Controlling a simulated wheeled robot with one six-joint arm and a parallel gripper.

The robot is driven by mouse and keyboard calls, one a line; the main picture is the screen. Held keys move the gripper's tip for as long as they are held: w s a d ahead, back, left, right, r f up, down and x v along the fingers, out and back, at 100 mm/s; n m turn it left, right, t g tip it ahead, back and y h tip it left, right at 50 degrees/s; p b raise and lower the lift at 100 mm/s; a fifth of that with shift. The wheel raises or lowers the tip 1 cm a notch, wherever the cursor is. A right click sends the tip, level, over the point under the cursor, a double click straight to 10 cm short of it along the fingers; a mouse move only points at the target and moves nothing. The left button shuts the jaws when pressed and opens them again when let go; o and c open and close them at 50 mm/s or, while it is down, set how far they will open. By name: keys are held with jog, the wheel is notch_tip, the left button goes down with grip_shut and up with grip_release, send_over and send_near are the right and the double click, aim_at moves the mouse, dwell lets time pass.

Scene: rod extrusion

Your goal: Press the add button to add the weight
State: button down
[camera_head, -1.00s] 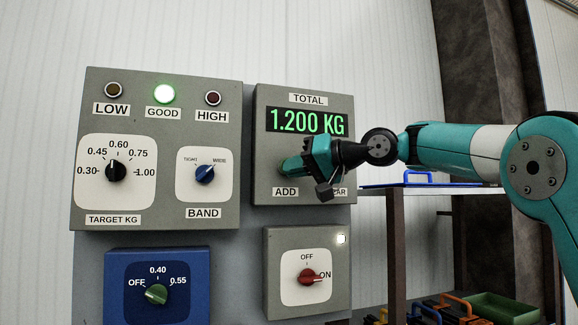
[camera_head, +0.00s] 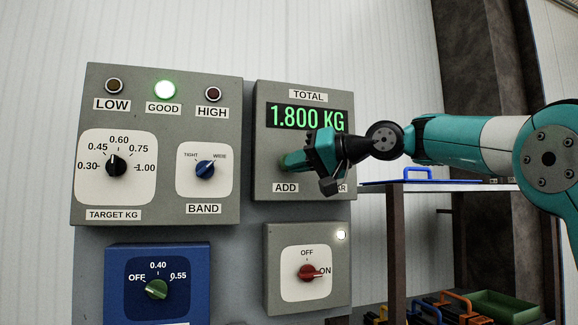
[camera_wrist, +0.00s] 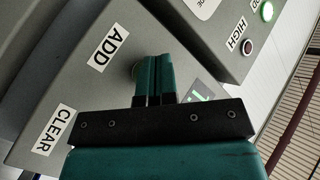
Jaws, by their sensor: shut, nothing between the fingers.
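The grey total panel (camera_head: 262,120) has a green display (camera_head: 307,118) that reads 1.800 KG. The ADD label (camera_head: 285,188) is below it, and the CLEAR label is partly covered by my gripper (camera_head: 290,161). In the wrist view the ADD label (camera_wrist: 108,46) and the CLEAR label (camera_wrist: 52,130) are both readable. My gripper (camera_wrist: 154,62) is shut and empty, its fingertips at the panel face above the ADD label. The add button is mostly hidden behind the fingertips, so I cannot tell whether they touch it.
The GOOD lamp (camera_head: 165,90) is lit green; LOW (camera_head: 114,86) and HIGH (camera_head: 213,93) are dark. The red switch (camera_head: 309,272) points to ON, with a lit white lamp (camera_head: 341,234). A blue panel (camera_head: 190,255) sits lower left. A shelf (camera_head: 400,187) stands right, below my arm.

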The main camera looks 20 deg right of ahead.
jog(key=shift+s+b, duration=1.2)
jog(key=shift+s, duration=1.3)
jog(key=s+a+f+n+g+h+b, duration=0.1)
jog(key=s+a+f+g+h+b, duration=0.25)
jog(key=f, duration=0.85)
jog(key=s+a+f+n+g, duration=0.15)
jog(key=s+a+f, duration=0.35)
jog(key=f, duration=0.7)
jog(key=s+d+f+n+g+h+b, duration=0.1)
jog(key=s+f+g+h, duration=0.1)
jog(key=s+f, duration=0.8)
jog(key=s+d+f+n+g+h+b, duration=0.1)
jog(key=s+f+g, duration=0.3)
jog(key=s+f, duration=0.6)
jog(key=shift+s+d+f+n+g+h, duration=0.15)
jog(key=shift+d+n+g+h, duration=0.15)
jog(key=shift+d+n+h, duration=0.35)
